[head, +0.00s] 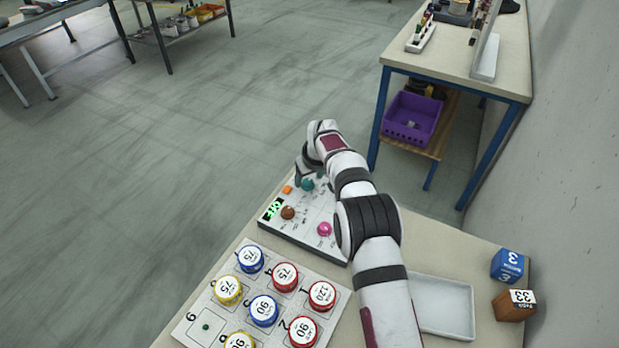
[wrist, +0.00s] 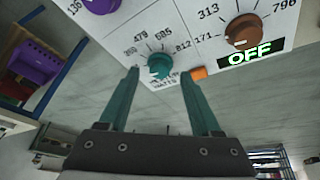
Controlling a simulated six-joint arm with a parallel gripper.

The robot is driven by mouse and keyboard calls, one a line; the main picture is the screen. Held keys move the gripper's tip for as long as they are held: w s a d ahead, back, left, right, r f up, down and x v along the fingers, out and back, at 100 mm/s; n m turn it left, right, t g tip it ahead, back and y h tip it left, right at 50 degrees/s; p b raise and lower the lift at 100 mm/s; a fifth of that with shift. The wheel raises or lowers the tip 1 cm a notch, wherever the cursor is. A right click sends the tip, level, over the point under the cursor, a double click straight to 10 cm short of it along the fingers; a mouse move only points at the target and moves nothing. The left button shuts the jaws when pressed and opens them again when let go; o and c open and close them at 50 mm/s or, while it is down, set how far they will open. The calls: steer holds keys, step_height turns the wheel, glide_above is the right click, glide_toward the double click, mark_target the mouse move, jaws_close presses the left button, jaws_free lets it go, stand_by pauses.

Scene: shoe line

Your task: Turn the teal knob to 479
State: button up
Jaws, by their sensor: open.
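The teal knob (wrist: 159,66) sits on a white control panel (head: 303,212), with printed numbers around it; 479 is legible at its upper left in the wrist view. A pale mark shows on the knob, but its exact direction is too small to tell. My gripper (wrist: 159,75) is open, its teal fingers on either side of the knob in the wrist view, with gaps to both sides. How deep the fingertips reach along the knob is unclear. In the head view the teal knob (head: 308,184) shows beside my wrist, which partly hides the area.
The panel also bears a brown knob (wrist: 244,30), a pink-purple knob (head: 324,229), an orange button (wrist: 198,73) and a green display reading OFF (wrist: 250,55). A board of coloured round tins (head: 263,309), an empty white tray (head: 443,306) and two blocks (head: 507,265) stand nearby.

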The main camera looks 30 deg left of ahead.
steer(key=shift+w+a+f, duration=0.2)
steer(key=shift+f, duration=0.45)
steer(key=shift+c, duration=0.3)
jaws_close()
steer(key=m, duration=0.2)
steer(key=m+h, duration=0.1)
steer(key=shift+s+a+m+t, duration=0.15)
steer(key=shift+m+t, duration=0.25)
steer(key=shift+a+m+t+h, duration=0.15)
steer(key=shift+m+h, duration=0.3)
steer(key=shift+m, duration=0.5)
steer(key=shift+m+t+h, duration=0.15)
steer(key=shift+m+h, duration=0.3)
steer(key=shift+m, duration=0.5)
